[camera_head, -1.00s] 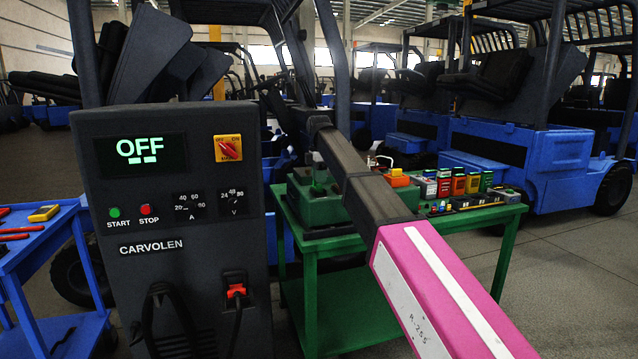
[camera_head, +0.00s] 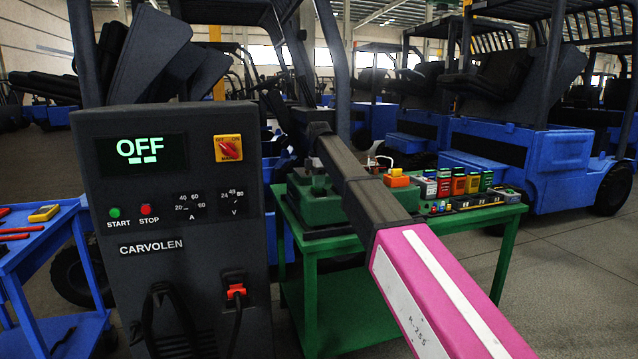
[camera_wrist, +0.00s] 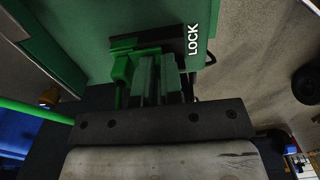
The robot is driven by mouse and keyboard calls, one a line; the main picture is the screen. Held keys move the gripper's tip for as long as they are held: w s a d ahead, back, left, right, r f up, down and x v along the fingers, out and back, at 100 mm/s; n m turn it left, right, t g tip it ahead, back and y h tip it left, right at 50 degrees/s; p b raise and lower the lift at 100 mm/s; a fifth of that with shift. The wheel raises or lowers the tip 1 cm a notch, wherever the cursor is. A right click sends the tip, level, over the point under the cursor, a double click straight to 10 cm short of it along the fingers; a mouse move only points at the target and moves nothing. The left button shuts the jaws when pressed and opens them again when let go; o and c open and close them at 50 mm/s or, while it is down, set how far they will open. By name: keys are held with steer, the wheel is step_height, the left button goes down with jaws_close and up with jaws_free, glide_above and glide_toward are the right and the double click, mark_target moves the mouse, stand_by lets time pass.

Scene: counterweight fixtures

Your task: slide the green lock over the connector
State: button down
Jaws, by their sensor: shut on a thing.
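In the wrist view the bright green lock (camera_wrist: 122,68) sits at the left side of my gripper's fingers, against a dark block (camera_wrist: 150,43) on a green panel. The dark block seems to be the connector. The white word LOCK is printed on the panel to its right. My gripper (camera_wrist: 157,62) reaches up to the dark block with its fingers close together, and it appears shut on the green lock. The exact contact is partly hidden by the fingers. In the head view my gripper, the lock and the connector cannot be made out.
In the head view a black charger cabinet (camera_head: 180,285) showing OFF stands at the left. A green table (camera_head: 350,262) with a dark green unit and several coloured modules is behind my arm. A blue cart (camera_head: 60,290) stands far left. Blue forklifts (camera_head: 515,165) fill the back; floor at right is clear.

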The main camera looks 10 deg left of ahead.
steer(key=c, duration=1.2)
jaws_free()
steer(key=shift+w+a, duration=0.2)
steer(key=shift+w, duration=0.1)
steer(key=shift+c, duration=0.2)
steer(key=shift+s, duration=0.1)
